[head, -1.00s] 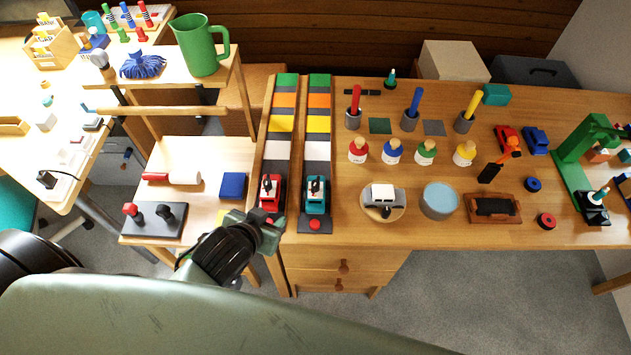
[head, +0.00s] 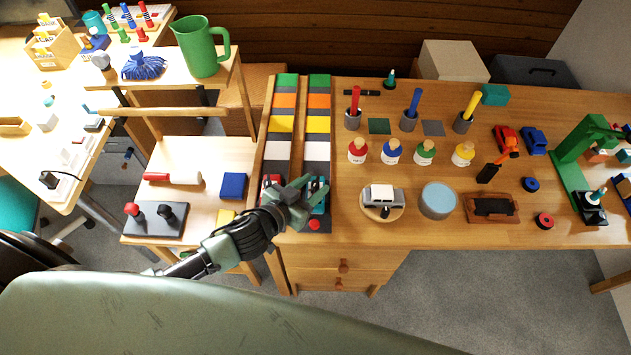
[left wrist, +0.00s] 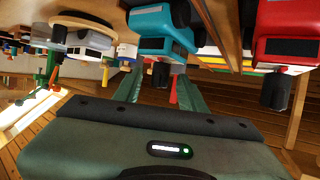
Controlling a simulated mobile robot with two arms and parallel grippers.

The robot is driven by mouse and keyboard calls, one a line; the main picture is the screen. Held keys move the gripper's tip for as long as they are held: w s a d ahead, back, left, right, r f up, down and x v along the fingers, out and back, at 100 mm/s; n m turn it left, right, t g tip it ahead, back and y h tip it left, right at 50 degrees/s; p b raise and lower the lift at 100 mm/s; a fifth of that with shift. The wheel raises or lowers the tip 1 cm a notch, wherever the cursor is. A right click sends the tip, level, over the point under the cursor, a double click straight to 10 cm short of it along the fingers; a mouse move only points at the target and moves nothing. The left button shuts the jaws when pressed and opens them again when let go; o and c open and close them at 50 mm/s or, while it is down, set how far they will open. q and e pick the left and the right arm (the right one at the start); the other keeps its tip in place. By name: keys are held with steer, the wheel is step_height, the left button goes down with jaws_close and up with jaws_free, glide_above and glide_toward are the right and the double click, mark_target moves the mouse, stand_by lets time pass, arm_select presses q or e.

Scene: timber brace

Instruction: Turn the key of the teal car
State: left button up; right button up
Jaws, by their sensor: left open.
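The teal car (head: 319,207) sits at the near end of the right striped lane, mostly hidden by my left gripper (head: 314,187) in the head view. In the left wrist view the teal car (left wrist: 162,35) shows at the top, with a dark key (left wrist: 162,73) on it. My left gripper (left wrist: 158,85) is open there, and the key appears between its two green fingers; I cannot tell if they touch it. The red car (head: 270,184) is in the left lane, partly covered; it also shows with its own dark key in the left wrist view (left wrist: 285,22). My right gripper is out of view.
A red button (head: 314,225) is in front of the teal car. A blue block (head: 233,186) lies on the left shelf.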

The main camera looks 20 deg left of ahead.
arm_select(q)
steer(key=shift+x, duration=0.8)
jaws_close()
